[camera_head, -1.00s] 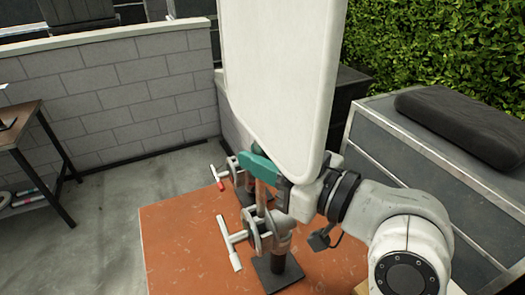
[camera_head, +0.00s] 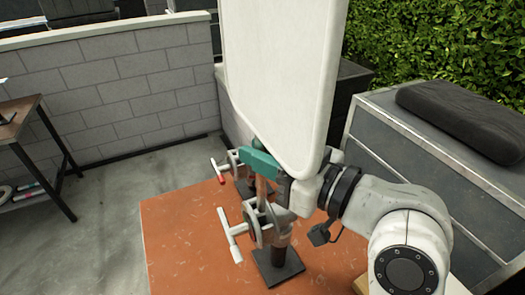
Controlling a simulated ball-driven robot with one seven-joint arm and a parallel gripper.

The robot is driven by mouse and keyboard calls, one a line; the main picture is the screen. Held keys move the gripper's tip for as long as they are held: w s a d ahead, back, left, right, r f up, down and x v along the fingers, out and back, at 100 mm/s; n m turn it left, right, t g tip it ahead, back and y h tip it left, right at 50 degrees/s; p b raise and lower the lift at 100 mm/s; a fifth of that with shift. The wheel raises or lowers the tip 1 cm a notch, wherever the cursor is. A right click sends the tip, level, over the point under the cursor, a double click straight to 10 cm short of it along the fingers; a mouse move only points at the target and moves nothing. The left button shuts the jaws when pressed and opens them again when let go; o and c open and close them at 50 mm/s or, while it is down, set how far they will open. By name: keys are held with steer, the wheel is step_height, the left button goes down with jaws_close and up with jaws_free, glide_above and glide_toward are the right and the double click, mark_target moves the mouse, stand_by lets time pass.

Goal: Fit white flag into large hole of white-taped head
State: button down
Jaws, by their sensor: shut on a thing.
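The white flag (camera_head: 285,75) is a large upright panel that fills the upper middle of the view. My gripper (camera_head: 260,164), with teal fingers, is shut on the flag's lower end, where a thin rod shows beneath the fingers. The white-taped head (camera_head: 255,229) is the nearer of two round clamp heads, with a white T-handle (camera_head: 229,235) on its left side. The rod's lower end is close to this head. I cannot tell whether it is in the large hole, as the hole is not clear from here.
A second head with a red-taped handle (camera_head: 219,173) stands just behind. Both heads stand on an orange-brown top (camera_head: 180,237). A grey case with a black cushion (camera_head: 465,118) is at right. A block wall (camera_head: 120,90) and a side table (camera_head: 25,117) are at left.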

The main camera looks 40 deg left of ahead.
steer(key=shift+f, duration=0.25)
steer(key=shift+f+b, duration=0.35)
steer(key=shift+b, duration=0.15)
steer(key=shift+d+f+b, duration=0.2)
steer(key=shift+f+b, duration=1.05)
steer(key=shift+f, duration=0.1)
steer(key=shift+f+b, duration=1.55)
steer(key=shift+f, duration=0.2)
steer(key=shift+f+b, duration=0.35)
steer(key=c, duration=0.9)
jaws_free()
steer(key=shift+c, duration=0.2)
